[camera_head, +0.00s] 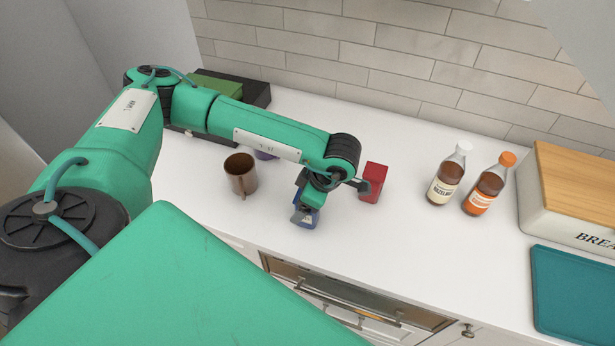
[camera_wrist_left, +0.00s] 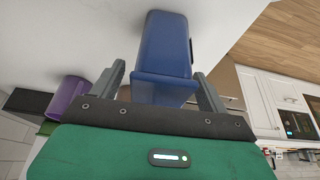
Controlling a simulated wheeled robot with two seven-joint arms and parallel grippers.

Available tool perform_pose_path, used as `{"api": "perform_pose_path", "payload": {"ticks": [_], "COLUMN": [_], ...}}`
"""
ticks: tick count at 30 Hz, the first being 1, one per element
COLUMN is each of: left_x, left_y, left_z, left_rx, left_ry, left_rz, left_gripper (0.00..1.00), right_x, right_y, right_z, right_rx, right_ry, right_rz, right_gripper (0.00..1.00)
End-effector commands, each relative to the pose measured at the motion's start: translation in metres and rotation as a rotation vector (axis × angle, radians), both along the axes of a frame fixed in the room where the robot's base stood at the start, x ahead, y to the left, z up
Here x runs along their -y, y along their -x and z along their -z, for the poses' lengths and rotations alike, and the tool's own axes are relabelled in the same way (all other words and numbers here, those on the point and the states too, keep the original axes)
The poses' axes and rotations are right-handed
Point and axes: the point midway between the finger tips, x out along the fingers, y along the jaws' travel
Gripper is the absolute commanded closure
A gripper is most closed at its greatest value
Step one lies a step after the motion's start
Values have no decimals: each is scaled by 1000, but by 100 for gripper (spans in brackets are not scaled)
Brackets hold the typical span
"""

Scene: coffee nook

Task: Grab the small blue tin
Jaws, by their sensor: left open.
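The small blue tin (camera_head: 305,215) stands on the white counter near its front edge, partly hidden by my left gripper (camera_head: 318,190) above it in the head view. In the left wrist view the blue tin (camera_wrist_left: 165,52) is between the two fingers of my left gripper (camera_wrist_left: 162,82). The fingers are open on either side of it, with a gap visible at the left finger. I cannot tell whether the right finger touches it. My right gripper is not in view.
A brown mug (camera_head: 241,174) stands left of the blue tin, and a red tin (camera_head: 373,182) stands close on its right. A purple thing (camera_wrist_left: 68,97) is partly hidden behind my arm. Two syrup bottles (camera_head: 447,176) (camera_head: 489,186), a bread box (camera_head: 570,200) and a teal board (camera_head: 572,292) are farther right.

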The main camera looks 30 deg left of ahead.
Motion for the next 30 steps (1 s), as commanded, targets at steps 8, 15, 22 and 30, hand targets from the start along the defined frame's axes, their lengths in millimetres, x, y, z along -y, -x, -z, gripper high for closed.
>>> {"api": "perform_pose_path", "payload": {"ticks": [8,15,22,30], "left_x": [0,0,0,0], "left_y": [0,0,-1,-1], "left_z": [0,-1,-10,-62], "left_rx": [0,2,4,8], "left_ry": [0,1,2,2], "left_rz": [0,-1,-1,1], "left_gripper": [70,76,76,76], "right_x": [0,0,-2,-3], "right_y": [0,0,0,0], "right_z": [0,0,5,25], "right_rx": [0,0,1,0], "right_ry": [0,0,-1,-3], "right_rz": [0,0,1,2], "right_gripper": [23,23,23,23]}}
